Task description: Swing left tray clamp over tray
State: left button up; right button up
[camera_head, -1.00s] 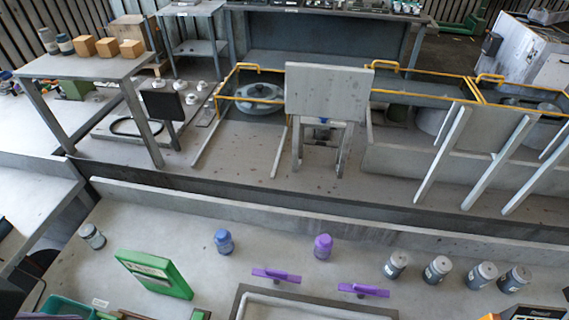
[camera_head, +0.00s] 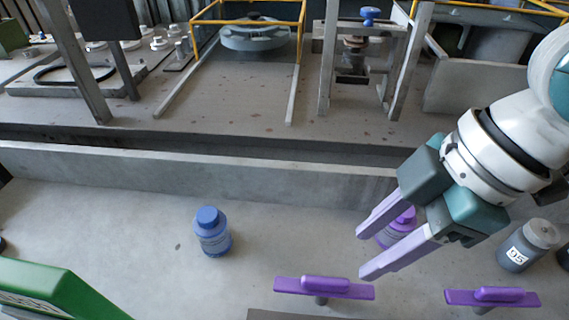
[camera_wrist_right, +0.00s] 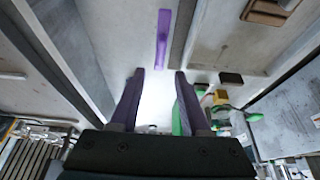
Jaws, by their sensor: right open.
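The left tray clamp (camera_head: 325,287) is a purple bar with a raised grip on a short dark post, lying crosswise at the bottom of the head view. A similar right clamp (camera_head: 491,297) stands to its right. Only a thin edge of what looks like the tray (camera_head: 300,314) shows at the bottom. My right gripper (camera_head: 362,252) is open and empty, its lilac fingers pointing left, above and slightly right of the left clamp in the picture, apart from it. In the wrist view a purple bar (camera_wrist_right: 163,38) lies beyond the open fingertips (camera_wrist_right: 158,75). My left gripper is out of view.
A blue bottle (camera_head: 212,232) stands left of the clamps. A purple bottle (camera_head: 398,228) is partly hidden behind my right fingers. A grey bottle (camera_head: 527,245) stands at the right. A green box (camera_head: 55,290) is at the lower left. Bench between is clear.

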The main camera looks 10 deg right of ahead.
aim_at(329, 280)
jog(key=b+x, duration=0.1)
jog(key=x, duration=0.8)
jog(key=shift+f+b, duration=0.3)
jog(key=shift+f, duration=0.05)
jog(key=shift+c, duration=0.3)
grip_shut()
dwell(0.6)
